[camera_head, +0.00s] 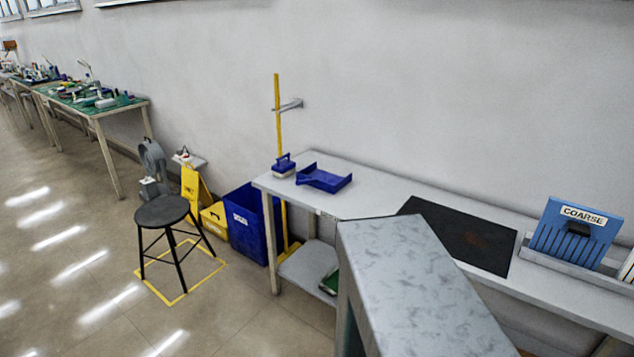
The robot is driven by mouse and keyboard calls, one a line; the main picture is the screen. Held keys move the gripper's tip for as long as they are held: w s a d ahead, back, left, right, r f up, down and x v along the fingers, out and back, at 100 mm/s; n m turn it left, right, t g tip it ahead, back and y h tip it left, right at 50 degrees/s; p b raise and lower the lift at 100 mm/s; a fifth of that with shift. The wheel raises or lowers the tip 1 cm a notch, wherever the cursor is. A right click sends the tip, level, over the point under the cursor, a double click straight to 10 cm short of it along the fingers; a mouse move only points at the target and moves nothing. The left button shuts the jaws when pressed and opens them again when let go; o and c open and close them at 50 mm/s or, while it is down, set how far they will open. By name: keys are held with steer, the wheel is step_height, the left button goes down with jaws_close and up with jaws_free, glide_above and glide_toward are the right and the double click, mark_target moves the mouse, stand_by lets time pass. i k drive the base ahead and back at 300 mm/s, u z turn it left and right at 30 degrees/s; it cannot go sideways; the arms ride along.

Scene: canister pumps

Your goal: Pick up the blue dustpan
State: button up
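The blue dustpan (324,179) lies on the left end of a grey workbench (376,191), near its back left corner. It looks like a shallow open pan, and its whole outline shows. A blue-handled brush (284,166) with a pale base sits just to its left on the same bench. My gripper and arm are not in view.
A grey mottled block-like surface (415,280) fills the lower middle, in front of the bench. A black mat (462,235) and a blue "COARSE" panel (575,234) are on the bench's right. A blue bin (245,224), yellow floor sign (195,190) and black stool (163,211) stand left.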

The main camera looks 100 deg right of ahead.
mark_target(316, 177)
steer(key=u, duration=0.05)
steer(key=k, duration=1.65)
steer(key=z, duration=1)
steer(key=i, duration=1)
steer(key=z, duration=0.05)
